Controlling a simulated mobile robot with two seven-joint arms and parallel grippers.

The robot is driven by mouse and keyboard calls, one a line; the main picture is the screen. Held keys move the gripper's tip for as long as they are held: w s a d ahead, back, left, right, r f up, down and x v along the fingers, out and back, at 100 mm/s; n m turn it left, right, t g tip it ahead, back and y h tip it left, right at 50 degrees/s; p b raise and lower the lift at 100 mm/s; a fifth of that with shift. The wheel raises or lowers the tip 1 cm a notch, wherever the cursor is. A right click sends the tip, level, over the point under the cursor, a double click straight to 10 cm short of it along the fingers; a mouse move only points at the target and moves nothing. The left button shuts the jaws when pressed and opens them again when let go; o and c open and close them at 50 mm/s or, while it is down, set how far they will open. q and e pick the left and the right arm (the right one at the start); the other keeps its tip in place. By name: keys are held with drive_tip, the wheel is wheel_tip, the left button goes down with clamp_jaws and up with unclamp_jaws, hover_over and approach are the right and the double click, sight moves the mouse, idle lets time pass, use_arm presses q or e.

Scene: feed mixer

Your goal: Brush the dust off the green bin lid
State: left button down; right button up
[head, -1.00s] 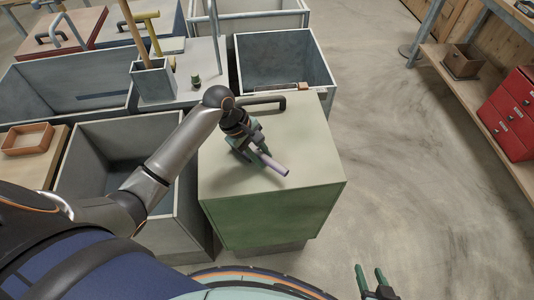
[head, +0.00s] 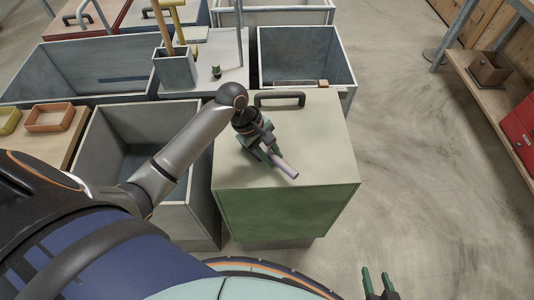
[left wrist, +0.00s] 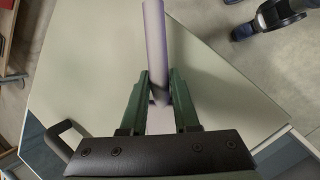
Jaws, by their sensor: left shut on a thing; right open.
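The green bin (head: 285,215) stands in the middle of the head view with its pale green lid (head: 325,150) shut. A dark handle (head: 280,99) is at the lid's far edge; it also shows in the left wrist view (left wrist: 66,138). My left gripper (head: 273,156) is over the lid, shut on a pale purple rod-like handle (head: 287,170). In the left wrist view the rod (left wrist: 155,50) stands between the green fingers (left wrist: 158,95). Any bristles are hidden, and I cannot tell whether it touches the lid. My right gripper (head: 378,280) is open and empty over the floor.
Open grey bins stand left (head: 150,140) and behind (head: 305,55) the green bin. A grey holder (head: 175,70) with upright tools stands on a lid behind. Shelves with a brown box (head: 490,68) are at the right. The floor between is clear.

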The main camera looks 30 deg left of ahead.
use_arm(q)
drive_tip(key=shift+w+d+f, duration=0.1)
drive_tip(key=shift+w+d, duration=0.5)
drive_tip(key=shift+d, duration=0.4)
drive_tip(key=shift+w+d+f, duration=0.1)
drive_tip(key=shift+w+d, duration=0.45)
drive_tip(key=shift+d, duration=0.4)
drive_tip(key=shift+w+d, duration=0.6)
drive_tip(key=shift+d, duration=0.4)
drive_tip(key=shift+w+d+r, duration=0.1)
drive_tip(key=shift+w+d, duration=0.5)
drive_tip(key=shift+d, duration=0.35)
drive_tip(key=shift+w+d+r, duration=0.1)
drive_tip(key=shift+w+d, duration=0.45)
drive_tip(key=shift+d, duration=0.4)
drive_tip(key=shift+w+d, duration=0.6)
drive_tip(key=shift+d, duration=0.35)
drive_tip(key=shift+s+d+f, duration=0.1)
drive_tip(key=shift+s+d, duration=0.3)
drive_tip(key=shift+s, duration=0.35)
drive_tip(key=shift+s+a, duration=0.65)
drive_tip(key=shift+a, duration=0.45)
drive_tip(key=shift+s+a, duration=0.65)
drive_tip(key=shift+a, duration=0.4)
drive_tip(key=shift+s+a, duration=0.65)
drive_tip(key=shift+a, duration=0.45)
